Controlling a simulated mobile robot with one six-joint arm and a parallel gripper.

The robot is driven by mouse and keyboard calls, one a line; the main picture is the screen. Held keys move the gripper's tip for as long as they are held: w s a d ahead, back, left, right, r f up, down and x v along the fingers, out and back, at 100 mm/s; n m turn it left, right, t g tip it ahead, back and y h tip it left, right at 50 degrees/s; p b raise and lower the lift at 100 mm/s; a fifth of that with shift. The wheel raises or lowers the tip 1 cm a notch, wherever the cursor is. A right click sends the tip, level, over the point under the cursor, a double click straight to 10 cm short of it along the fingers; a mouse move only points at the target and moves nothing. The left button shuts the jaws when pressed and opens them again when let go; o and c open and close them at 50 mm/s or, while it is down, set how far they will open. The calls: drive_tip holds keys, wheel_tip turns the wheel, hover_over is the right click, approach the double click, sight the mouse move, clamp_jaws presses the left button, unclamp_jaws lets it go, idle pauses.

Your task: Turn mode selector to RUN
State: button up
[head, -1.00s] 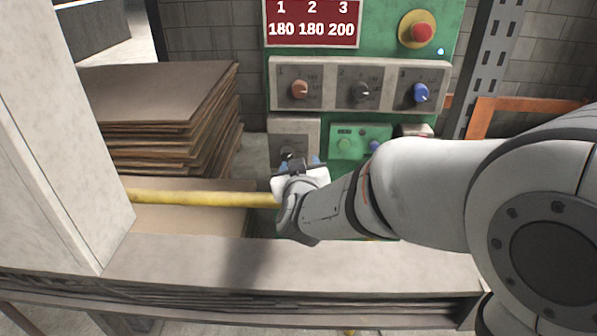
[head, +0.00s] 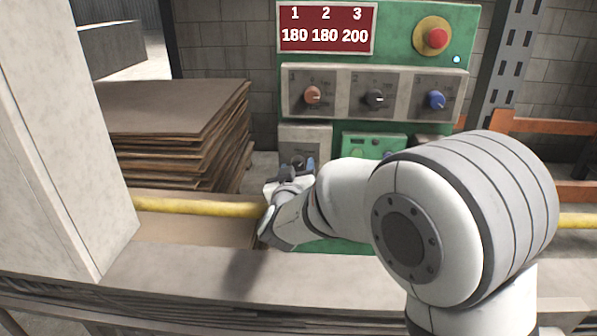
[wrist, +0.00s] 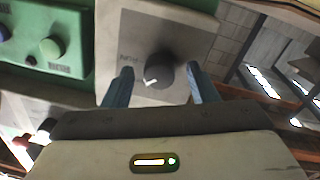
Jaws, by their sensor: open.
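The mode selector is a black round knob (wrist: 159,71) on a light grey plate (wrist: 190,25) in the wrist view. Its white pointer mark faces lower left in that picture. My gripper (wrist: 163,90) is open, with one blue finger on each side of the knob in the picture. Whether the fingers touch it, I cannot tell. In the head view my gripper (head: 296,168) is in front of the grey plate (head: 312,138) at the panel's lower left, and the knob is partly hidden.
Above are three knobs, orange (head: 312,95), black (head: 375,98) and blue (head: 437,100), and a red emergency button (head: 436,38). A green button box (head: 372,142) sits right of the plate. A yellow rail (head: 175,205) runs below; stacked sheets (head: 180,120) stand left.

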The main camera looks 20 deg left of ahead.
drive_tip(key=shift+c, duration=0.3)
drive_tip(key=c, duration=0.9)
drive_tip(key=shift+d, duration=0.1)
drive_tip(key=shift+m, duration=0.3)
drive_tip(key=m+b, duration=0.3)
drive_tip(key=m, duration=0.1)
drive_tip(key=shift+r+m+g+b, duration=0.15)
drive_tip(key=shift+m+g+b, duration=0.15)
drive_tip(key=shift+m+b, duration=1.25)
drive_tip(key=shift+r+m+p, duration=0.1)
drive_tip(key=shift+m+p, duration=0.3)
drive_tip(key=shift+m, duration=0.25)
drive_tip(key=o, duration=1)
drive_tip(key=shift+c, duration=0.2)
